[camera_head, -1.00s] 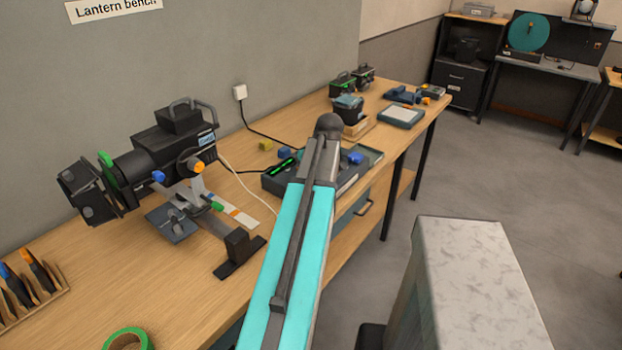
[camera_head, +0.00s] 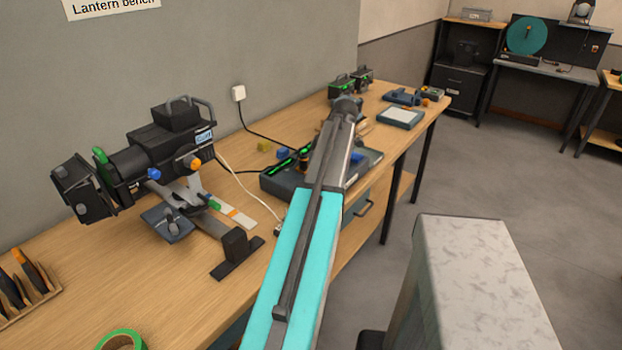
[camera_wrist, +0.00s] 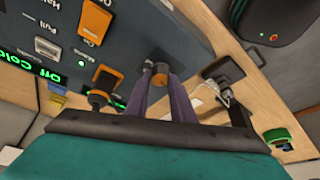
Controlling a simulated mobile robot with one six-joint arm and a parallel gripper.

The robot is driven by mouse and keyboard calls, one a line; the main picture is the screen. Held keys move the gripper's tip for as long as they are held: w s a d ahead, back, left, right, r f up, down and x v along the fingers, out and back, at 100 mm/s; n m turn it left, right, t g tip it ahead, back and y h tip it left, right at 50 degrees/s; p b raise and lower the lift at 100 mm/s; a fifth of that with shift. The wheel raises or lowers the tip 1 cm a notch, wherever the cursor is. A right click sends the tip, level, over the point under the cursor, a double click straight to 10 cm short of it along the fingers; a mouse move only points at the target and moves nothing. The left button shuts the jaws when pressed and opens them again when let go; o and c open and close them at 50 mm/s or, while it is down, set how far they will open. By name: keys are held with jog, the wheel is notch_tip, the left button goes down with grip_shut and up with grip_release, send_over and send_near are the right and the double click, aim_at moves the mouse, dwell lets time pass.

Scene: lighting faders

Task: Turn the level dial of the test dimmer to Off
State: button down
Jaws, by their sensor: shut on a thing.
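The test dimmer (camera_head: 278,186) is a dark grey box on the bench with green lit displays, partly hidden behind my arm in the head view. In the wrist view its panel (camera_wrist: 125,25) fills the upper left, tilted. My gripper (camera_wrist: 160,80) has its two fingers on either side of a small orange-topped dial (camera_wrist: 160,68) and is shut on it. This looks like the level dial; its pointer setting is unclear. A green display (camera_wrist: 40,66) on the panel appears to read "Off Col...", partly cut off.
An orange rocker switch (camera_wrist: 94,20) and another orange-and-black control (camera_wrist: 105,76) are left of my fingers. A black lantern (camera_head: 140,160) stands on the bench (camera_head: 110,260) at left. Green tape (camera_head: 122,339) lies at the front. Several small devices stand at the bench's far end.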

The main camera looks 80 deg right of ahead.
jog(key=shift+s+d+f+n+y+b, duration=0.1)
jog(key=shift+n+y+b, duration=0.15)
jog(key=shift+n, duration=0.5)
jog(key=shift+s+n+y+b, duration=0.1)
jog(key=shift+n+y, duration=0.25)
jog(key=shift+n, duration=0.4)
jog(key=c, duration=1.5)
grip_release()
jog(key=shift+c, duration=0.2)
jog(key=shift+w, duration=0.1)
